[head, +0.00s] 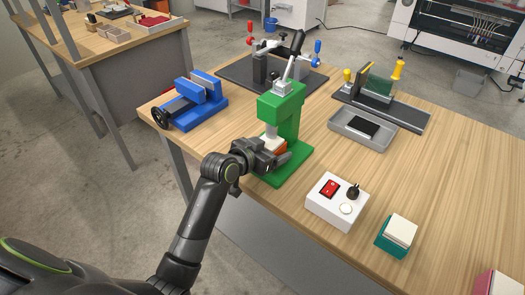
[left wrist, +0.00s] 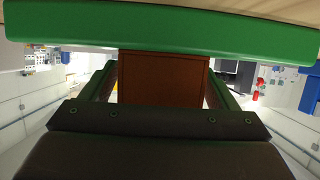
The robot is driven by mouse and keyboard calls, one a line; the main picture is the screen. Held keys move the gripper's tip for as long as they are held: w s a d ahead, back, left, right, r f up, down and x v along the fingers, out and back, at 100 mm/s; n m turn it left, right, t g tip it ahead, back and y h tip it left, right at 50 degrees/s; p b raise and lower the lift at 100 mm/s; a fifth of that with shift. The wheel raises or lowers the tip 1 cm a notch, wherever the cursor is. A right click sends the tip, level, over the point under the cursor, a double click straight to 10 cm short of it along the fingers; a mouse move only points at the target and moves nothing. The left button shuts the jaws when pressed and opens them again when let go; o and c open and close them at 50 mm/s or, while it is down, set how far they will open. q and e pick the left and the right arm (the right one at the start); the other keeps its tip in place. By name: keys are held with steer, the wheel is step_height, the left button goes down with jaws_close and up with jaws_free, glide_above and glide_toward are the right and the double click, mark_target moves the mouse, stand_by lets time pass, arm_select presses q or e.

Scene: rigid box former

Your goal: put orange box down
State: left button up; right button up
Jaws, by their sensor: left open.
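The orange box (head: 281,146) sits in the green press (head: 285,112), under its white ram head (head: 270,132). My left gripper (head: 275,157) reaches in from the front left, and its fingers stand on either side of the box. In the left wrist view the box (left wrist: 163,78) is brownish and dim, between the two open fingers. The green press base (left wrist: 165,35) runs across the top of that view. The gripper hides part of the box in the head view, so I cannot tell exactly how its underside rests. My right gripper is not in view.
A blue vise (head: 190,104) stands left of the press. A white control box (head: 336,200) with a red switch is at the front right. A grey tray (head: 375,142) and a teal box (head: 391,248) with pale cards lie farther right. Bare wood lies between them.

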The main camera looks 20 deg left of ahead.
arm_select(q)
steer(key=v, duration=1.2)
